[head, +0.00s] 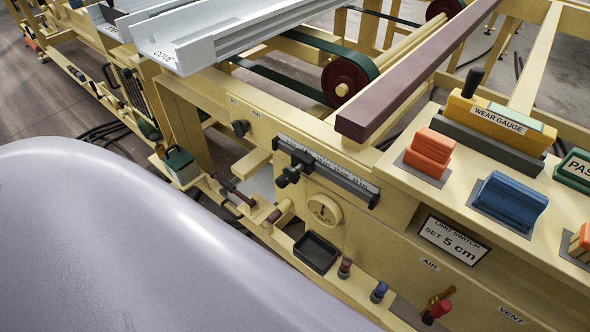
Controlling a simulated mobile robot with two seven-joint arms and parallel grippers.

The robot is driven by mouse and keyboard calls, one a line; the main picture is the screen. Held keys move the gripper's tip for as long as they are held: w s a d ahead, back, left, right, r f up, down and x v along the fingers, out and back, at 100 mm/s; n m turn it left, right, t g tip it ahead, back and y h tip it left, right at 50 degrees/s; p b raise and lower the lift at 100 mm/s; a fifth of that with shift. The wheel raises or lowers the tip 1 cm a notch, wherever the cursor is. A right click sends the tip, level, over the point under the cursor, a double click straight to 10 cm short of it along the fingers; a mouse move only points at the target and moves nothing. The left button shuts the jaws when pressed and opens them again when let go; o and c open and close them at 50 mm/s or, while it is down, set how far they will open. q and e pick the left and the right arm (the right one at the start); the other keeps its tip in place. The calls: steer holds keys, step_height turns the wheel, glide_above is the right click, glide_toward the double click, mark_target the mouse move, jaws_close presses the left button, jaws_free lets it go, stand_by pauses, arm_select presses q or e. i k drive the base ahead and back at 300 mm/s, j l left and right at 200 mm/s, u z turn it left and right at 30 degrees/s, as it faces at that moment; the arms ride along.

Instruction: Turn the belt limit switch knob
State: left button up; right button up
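The sign (455,240) reads "LIMIT SWITCH SET 5 cm" on the cream machine's front. To its upper left is a graduated scale rail (345,177) with a dark slider that carries a black knob (288,178). Below the rail is a round cream dial (324,210) with a dark pointer mark. Another black knob (240,128) sits further left under small labels. I cannot tell for certain which of these is the belt limit switch knob, and the scale reading is too small to make out. Neither of my grippers is in view.
A dark maroon bar (415,75) projects over the panel. Orange (430,147) and blue (508,200) blocks and the yellow wear gauge (500,118) stand on the right shelf. A black tray (315,252) and small red and blue knobs line the lower ledge. A smooth pale surface fills the lower left.

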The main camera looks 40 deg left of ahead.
mark_target(290, 173)
steer(key=u, duration=1.15)
